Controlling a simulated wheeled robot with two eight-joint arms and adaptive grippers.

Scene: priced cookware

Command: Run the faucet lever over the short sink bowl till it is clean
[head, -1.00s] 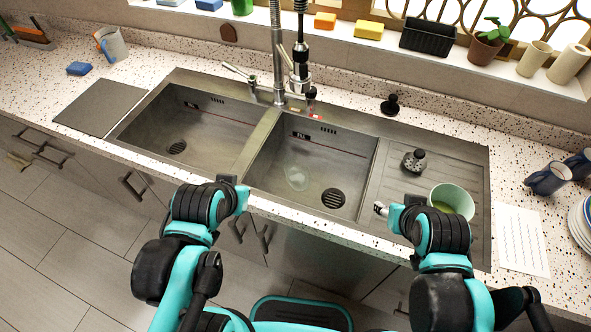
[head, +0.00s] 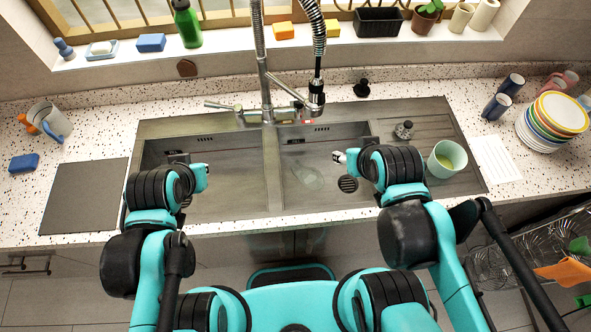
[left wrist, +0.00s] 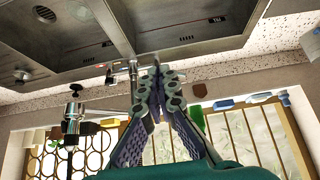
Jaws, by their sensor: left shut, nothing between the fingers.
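The steel sink has a wider left bowl (head: 225,190) and a shorter right bowl (head: 330,195). A pale, translucent patch (head: 307,178) lies on the short bowl's floor, left of its round drain (head: 347,184). The faucet (head: 265,70) stands behind the divider, with a lever (head: 222,106) pointing left and a spray head (head: 316,98) at the short bowl's back edge. No water shows. My left gripper (head: 178,158) is over the left bowl; in the left wrist view its fingertips (left wrist: 160,74) are together and empty. My right gripper (head: 339,157) is over the short bowl, its jaws too small to judge.
A green cup (head: 446,158) and a dark stopper (head: 404,130) stand on the drainboard at right. Stacked plates (head: 552,122) and mugs are farther right. A dark board (head: 85,195) lies left of the sink. The sill holds several sponges, a green bottle (head: 187,25) and pots.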

